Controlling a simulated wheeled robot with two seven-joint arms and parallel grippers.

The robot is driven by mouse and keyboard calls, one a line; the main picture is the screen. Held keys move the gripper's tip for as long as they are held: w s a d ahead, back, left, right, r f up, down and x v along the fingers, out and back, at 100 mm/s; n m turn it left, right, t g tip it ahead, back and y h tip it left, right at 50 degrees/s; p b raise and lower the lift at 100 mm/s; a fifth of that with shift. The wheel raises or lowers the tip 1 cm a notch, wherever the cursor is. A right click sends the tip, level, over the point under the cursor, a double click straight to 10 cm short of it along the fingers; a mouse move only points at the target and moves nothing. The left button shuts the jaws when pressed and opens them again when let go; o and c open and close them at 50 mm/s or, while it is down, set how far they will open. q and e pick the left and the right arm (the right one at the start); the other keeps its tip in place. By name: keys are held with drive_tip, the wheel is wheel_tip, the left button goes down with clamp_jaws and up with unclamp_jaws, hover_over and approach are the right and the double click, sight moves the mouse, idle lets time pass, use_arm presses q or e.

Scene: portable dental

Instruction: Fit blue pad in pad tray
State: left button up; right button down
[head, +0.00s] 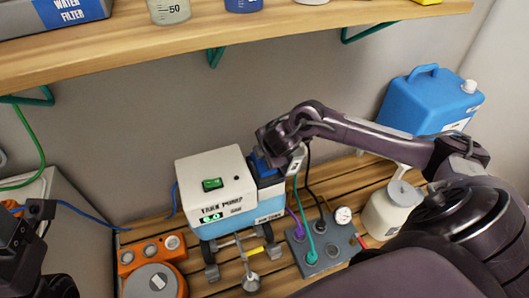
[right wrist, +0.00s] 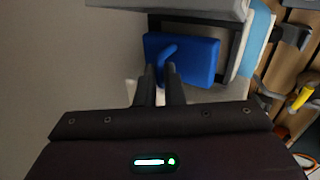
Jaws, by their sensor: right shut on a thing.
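The blue pad (right wrist: 205,62) is a flat blue block with a small raised grip. My right gripper (right wrist: 164,72) is shut on that grip. In the head view the pad (head: 260,165) shows as a small blue patch, partly hidden by my right gripper (head: 271,157). The pad is at the right side of the white-and-blue tank pump, over a dark grey holder (head: 268,180) that looks like the pad tray. I cannot tell whether the pad is seated or just above it. My left gripper (head: 40,209) is at the left edge, away from the pump; its jaws are unclear.
The tank pump (head: 222,178) stands on a slatted wooden bench. A grey valve block (head: 322,246) with hoses and a gauge is to its right, an orange device (head: 152,270) at front left. A blue canister (head: 430,98) and white bottle (head: 390,212) stand right. A shelf (head: 240,38) hangs above.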

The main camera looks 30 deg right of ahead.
sight(260, 164)
idle(0.7)
drive_tip(key=shift+s+p, duration=0.1)
drive_tip(key=shift+p, duration=0.4)
drive_tip(key=shift+f+b, duration=1.05)
drive_tip(key=shift+f, duration=0.6)
idle(0.7)
drive_tip(key=c, duration=1.5)
unclamp_jaws()
